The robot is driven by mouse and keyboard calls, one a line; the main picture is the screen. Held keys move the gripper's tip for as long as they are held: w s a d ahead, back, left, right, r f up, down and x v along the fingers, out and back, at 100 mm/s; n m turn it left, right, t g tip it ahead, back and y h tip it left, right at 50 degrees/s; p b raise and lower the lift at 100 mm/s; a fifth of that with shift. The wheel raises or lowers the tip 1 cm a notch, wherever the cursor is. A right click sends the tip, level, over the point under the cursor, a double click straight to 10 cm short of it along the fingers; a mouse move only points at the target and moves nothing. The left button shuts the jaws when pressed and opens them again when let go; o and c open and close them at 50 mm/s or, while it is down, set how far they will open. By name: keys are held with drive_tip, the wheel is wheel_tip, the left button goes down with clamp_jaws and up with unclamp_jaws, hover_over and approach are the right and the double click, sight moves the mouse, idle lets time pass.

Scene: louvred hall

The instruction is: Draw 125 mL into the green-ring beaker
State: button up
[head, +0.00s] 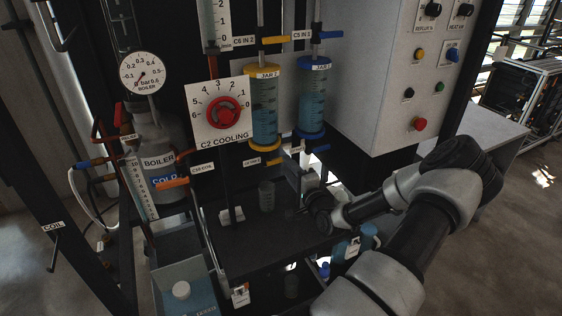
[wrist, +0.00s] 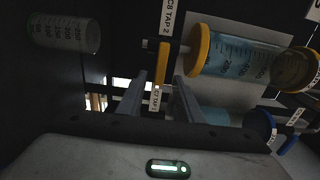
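A clear graduated beaker (head: 266,196) stands on the dark shelf below the jars. Jar 2 (head: 265,110), with yellow caps, and jar 1 (head: 312,100), with blue caps, both hold blue liquid. The yellow tap 2 lever (wrist: 163,62) is just beyond my fingertips, beside its label. My gripper (wrist: 160,82) is open and empty, with a clear gap between its fingers. In the head view, my wrist partly hides the area right of the beaker.
A red cooling dial (head: 224,110) and a boiler (head: 158,140) stand left of the jars. A grey control box (head: 395,70) is at upper right. An open bin (head: 188,290) is at lower left.

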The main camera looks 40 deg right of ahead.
sight(282, 161)
drive_tip(key=shift+b+x, duration=0.55)
drive_tip(key=shift+x, duration=1.95)
clamp_jaws()
